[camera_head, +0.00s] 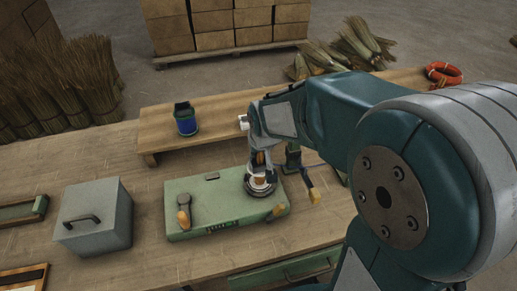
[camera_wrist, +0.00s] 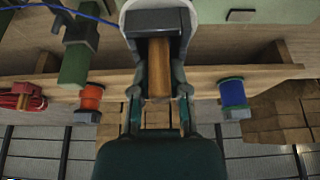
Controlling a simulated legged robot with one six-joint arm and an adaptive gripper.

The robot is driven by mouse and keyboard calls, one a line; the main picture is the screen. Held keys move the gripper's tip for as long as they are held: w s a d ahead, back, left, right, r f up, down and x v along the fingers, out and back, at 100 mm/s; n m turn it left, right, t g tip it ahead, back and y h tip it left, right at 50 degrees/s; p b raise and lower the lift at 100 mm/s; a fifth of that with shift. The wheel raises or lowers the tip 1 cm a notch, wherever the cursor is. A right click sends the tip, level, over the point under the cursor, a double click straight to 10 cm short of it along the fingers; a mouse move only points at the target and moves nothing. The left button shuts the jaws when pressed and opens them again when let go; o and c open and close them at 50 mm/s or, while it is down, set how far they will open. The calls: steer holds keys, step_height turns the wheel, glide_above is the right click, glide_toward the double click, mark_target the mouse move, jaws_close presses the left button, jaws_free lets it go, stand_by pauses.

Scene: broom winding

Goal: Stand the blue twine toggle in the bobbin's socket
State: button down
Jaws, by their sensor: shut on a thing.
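My gripper (camera_head: 259,152) is shut on a brown wooden piece (camera_wrist: 159,68), which shows between its fingers in the wrist view. The wooden piece also shows as orange-brown (camera_head: 259,159) in the head view, directly over the round white-and-dark bobbin (camera_head: 260,187) on the green base. I cannot tell whether its lower end touches the bobbin or sits in the socket, which is hidden. A blue twine (camera_wrist: 70,9) runs across the upper left of the wrist view towards my gripper; its end is hidden. I cannot make out a separate toggle.
The green base (camera_head: 192,229) carries orange-handled levers (camera_head: 184,212). A blue spool (camera_head: 186,122) stands on the wooden shelf behind; an orange spool (camera_wrist: 91,97) shows in the wrist view. A grey lidded box (camera_head: 95,217) stands left.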

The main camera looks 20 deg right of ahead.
steer(key=c, duration=0.5)
jaws_free()
steer(key=shift+c, duration=0.2)
steer(key=shift+r, duration=0.1)
steer(key=v, duration=1.1)
steer(key=shift+s+r, duration=0.25)
steer(key=shift+r, duration=0.05)
steer(key=s+d+t, duration=0.1)
steer(key=s, duration=1.3)
steer(key=shift+s+d, duration=0.25)
steer(key=shift+s, duration=0.1)
